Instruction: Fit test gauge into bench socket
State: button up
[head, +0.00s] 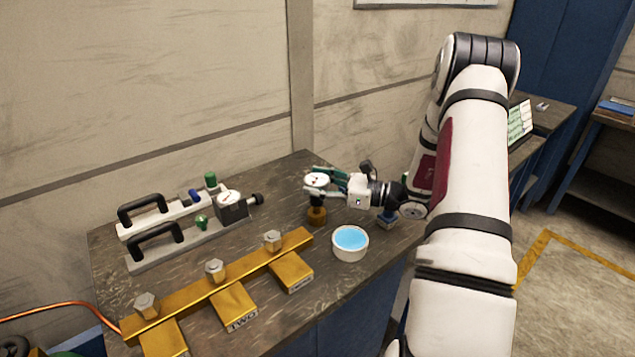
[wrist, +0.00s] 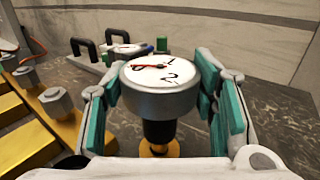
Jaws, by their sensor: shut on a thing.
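The test gauge (wrist: 160,92) has a round white dial with a red needle, a grey metal case and a black stem. It stands upright between the fingers of my gripper (wrist: 158,110), which is shut on its case. In the head view the gauge (head: 317,180) is above a brass bench socket (head: 317,215). The socket also shows in the wrist view (wrist: 160,148), under the black stem. The stem lines up with the socket, but I cannot tell whether it is seated in it or just above it. My gripper (head: 322,184) reaches in from the right.
A brass manifold (head: 190,294) with hex fittings lies along the front left. A white bowl of blue liquid (head: 350,240) stands right of the socket. A handled valve block with another gauge (head: 229,199) is at the back left. The wall (head: 200,70) is behind the bench.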

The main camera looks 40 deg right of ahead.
jog(key=shift+f+b, duration=0.3)
jog(key=shift+f, duration=0.3)
jog(key=shift+f, duration=0.3)
jog(key=shift+f+b, duration=0.4)
jog(key=shift+f, duration=0.05)
jog(key=o, duration=1.3)
notch_tip(320, 180, up, 10)
jog(key=shift+f, duration=0.1)
